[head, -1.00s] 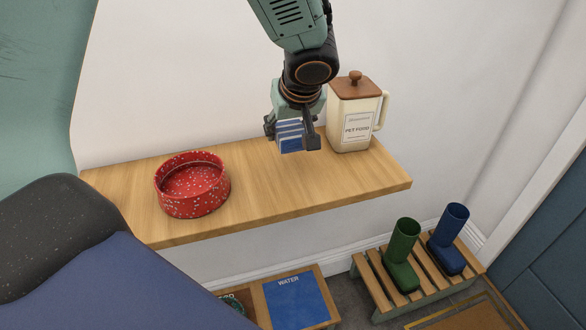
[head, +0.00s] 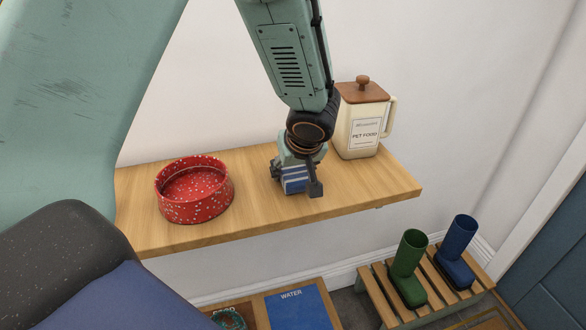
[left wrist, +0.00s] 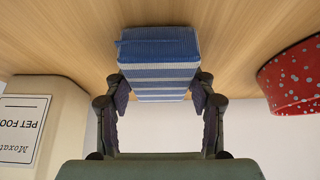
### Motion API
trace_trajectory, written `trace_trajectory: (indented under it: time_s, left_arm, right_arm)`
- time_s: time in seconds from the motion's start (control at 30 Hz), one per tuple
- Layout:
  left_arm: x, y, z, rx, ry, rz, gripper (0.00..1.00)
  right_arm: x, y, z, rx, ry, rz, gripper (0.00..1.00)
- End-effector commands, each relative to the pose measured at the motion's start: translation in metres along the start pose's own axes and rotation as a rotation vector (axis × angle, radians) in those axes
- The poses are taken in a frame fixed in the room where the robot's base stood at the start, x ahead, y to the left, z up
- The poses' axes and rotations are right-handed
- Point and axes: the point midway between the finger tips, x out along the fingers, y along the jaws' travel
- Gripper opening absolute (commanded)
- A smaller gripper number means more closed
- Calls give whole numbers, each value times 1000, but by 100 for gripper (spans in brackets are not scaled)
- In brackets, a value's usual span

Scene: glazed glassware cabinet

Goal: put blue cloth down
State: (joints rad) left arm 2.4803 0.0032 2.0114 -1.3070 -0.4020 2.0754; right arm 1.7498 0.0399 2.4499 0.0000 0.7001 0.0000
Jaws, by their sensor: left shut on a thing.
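The blue cloth (head: 294,181) is a folded block with white stripes. My left gripper (head: 296,184) is shut on it, low over the wooden shelf (head: 250,215), between the red bowl and the pet food jar. In the left wrist view the cloth (left wrist: 158,55) sits between the two fingers (left wrist: 158,98), with the wooden surface close behind it. I cannot tell whether the cloth touches the shelf. My right gripper is not in view.
A red speckled bowl (head: 194,190) stands left of the cloth. A cream pet food jar (head: 362,125) with a brown lid stands behind to the right. Below are a slatted rack (head: 385,300) with green and blue boots, and a blue water mat (head: 297,309).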

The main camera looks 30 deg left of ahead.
Motion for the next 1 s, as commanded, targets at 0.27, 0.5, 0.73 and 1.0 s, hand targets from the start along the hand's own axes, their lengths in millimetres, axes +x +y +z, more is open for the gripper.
trace_trajectory:
  time_s: [0.27,0.5,0.73,1.0]
  left_arm:
    - [4,0,2,0,0,-1,58]
    - [3,0,2,0,-1,-1,78]
    - [3,0,2,0,0,-1,78]
    - [-6,0,-2,1,1,0,78]
  right_arm:
    - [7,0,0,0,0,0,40]
    - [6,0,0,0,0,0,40]
    - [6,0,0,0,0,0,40]
    - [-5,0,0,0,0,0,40]
